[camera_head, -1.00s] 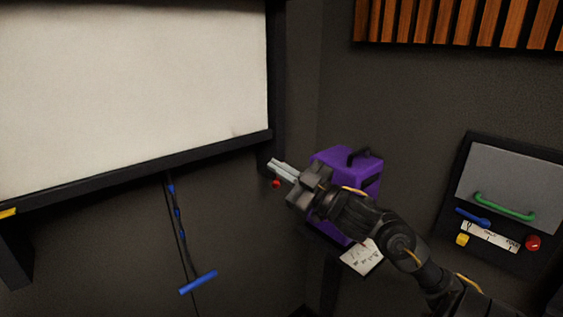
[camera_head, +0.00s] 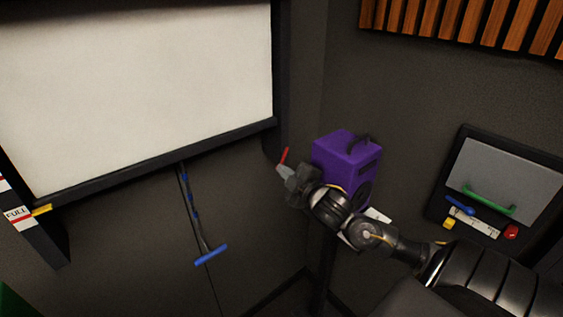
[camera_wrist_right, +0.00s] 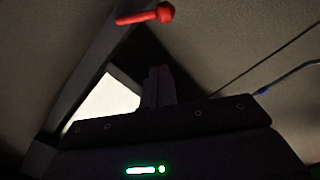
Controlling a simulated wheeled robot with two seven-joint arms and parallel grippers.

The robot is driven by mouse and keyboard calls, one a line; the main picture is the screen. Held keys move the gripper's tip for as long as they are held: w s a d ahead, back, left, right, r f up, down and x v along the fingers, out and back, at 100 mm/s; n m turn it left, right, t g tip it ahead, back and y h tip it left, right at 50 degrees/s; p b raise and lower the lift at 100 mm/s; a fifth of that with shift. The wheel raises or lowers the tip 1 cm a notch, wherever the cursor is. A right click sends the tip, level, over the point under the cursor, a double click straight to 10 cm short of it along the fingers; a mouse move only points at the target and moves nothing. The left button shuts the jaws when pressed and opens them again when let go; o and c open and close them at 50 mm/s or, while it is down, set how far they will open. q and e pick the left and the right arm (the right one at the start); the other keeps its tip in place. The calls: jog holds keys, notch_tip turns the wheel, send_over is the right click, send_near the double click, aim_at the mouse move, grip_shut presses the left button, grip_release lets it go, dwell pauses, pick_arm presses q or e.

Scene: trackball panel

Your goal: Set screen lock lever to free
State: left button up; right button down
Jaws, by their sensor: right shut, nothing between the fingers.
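A red lever (camera_head: 284,155) shows beside the lower right corner of the screen's dark frame in the head view, slanting up from just above my right gripper's fingertips. In the right wrist view the red lever (camera_wrist_right: 145,16) lies near the top edge, with a round knob at its right end. My right gripper (camera_head: 281,170) is shut and empty, close below the lever. Its fingers (camera_wrist_right: 158,86) show dark and together in the wrist view, with a gap in the picture between them and the lever. I cannot tell if they touch it. My left gripper is not in view.
The white screen (camera_head: 140,90) fills the upper left. A blue pull handle (camera_head: 211,254) hangs below it. A purple box (camera_head: 345,155) stands right behind my right arm. A wall panel (camera_head: 508,180) with a green handle is at the right.

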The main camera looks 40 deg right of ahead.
aim_at(283, 159)
jog(key=w+p, duration=0.3)
jog(key=w, duration=0.4)
jog(key=d, duration=0.1)
jog(key=d+f+p, duration=0.1)
jog(key=s+d+f+p, duration=0.1)
jog(key=shift+d+f, duration=0.15)
jog(key=shift+d, duration=0.25)
